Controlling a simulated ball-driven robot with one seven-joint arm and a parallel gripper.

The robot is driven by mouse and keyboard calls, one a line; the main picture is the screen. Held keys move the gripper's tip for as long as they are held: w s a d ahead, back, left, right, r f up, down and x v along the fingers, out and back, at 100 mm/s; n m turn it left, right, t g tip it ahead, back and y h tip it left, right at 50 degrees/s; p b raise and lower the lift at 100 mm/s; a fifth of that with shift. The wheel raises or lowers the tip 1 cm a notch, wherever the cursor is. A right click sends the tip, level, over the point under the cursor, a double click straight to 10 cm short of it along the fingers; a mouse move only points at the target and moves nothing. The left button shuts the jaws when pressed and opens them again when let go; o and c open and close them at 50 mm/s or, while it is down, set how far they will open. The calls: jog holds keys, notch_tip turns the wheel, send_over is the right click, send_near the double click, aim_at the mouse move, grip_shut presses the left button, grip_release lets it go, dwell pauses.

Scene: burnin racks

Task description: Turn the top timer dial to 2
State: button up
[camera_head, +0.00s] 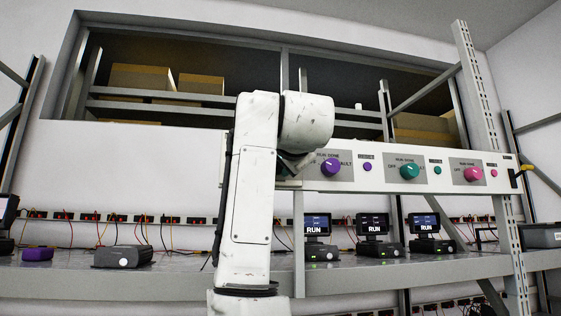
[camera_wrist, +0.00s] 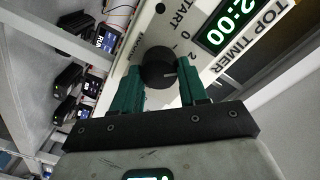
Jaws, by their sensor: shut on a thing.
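The top timer dial (camera_wrist: 158,66) is a round black knob on a pale panel in the wrist view. My gripper (camera_wrist: 159,72) has its green fingers on either side of the dial and is shut on it. A faint light mark shows on the dial's right side; its exact reading is hard to tell. Printed marks, START, 0 and 2 among them, run around the dial. The green-lit timer display (camera_wrist: 230,22) reads 2:00, partly cut by the frame edge, beside the words TOP TIMER. In the head view my arm hides the gripper and the dial.
The panel (camera_head: 346,184) carries purple, teal and pink knobs to the right of my arm. Several devices with RUN screens (camera_head: 372,227) stand on the bench below. Boxes (camera_head: 141,77) sit on shelves behind. A slotted upright post (camera_head: 490,120) stands at right.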

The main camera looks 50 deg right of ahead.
jog(key=shift+m, duration=0.3)
jog(key=o, duration=1.1)
jog(key=shift+c, duration=0.2)
jog(key=shift+s, duration=0.1)
jog(key=b+v, duration=0.4)
jog(key=v, duration=0.6)
jog(key=shift+s+a, duration=0.2)
jog(key=shift+s, duration=0.05)
